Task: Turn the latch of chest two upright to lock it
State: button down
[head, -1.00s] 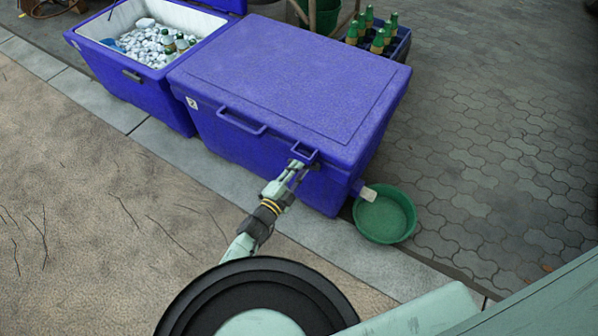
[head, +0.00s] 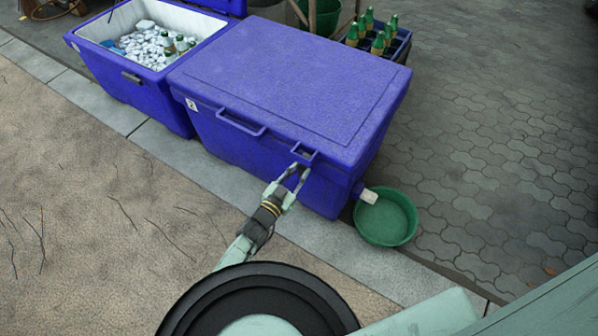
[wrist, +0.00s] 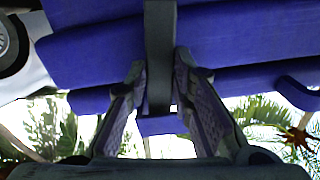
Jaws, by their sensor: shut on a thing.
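Chest two (head: 290,75) is the closed blue chest with a white number label on its front left. Its latch sits at the front right, in a small blue bracket (head: 305,152) below the lid edge, and is mostly hidden there by my fingers. In the wrist view the latch (wrist: 160,50) is a dark grey bar running up and down the picture, across the blue chest edges. My gripper (head: 299,172) reaches the chest front from below. In the wrist view my gripper (wrist: 159,82) has its two fingertips pressed on either side of the bar.
An open blue chest (head: 130,80) with ice and bottles stands to the left. A green basin (head: 385,225) lies on the ground at the right, below a pale spout (head: 369,196). A bottle crate (head: 395,50) stands behind. Paving at the right is clear.

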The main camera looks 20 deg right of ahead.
jog(key=shift+n, duration=0.9)
jog(key=c, duration=1.4)
grip_release()
jog(key=v, duration=1.2)
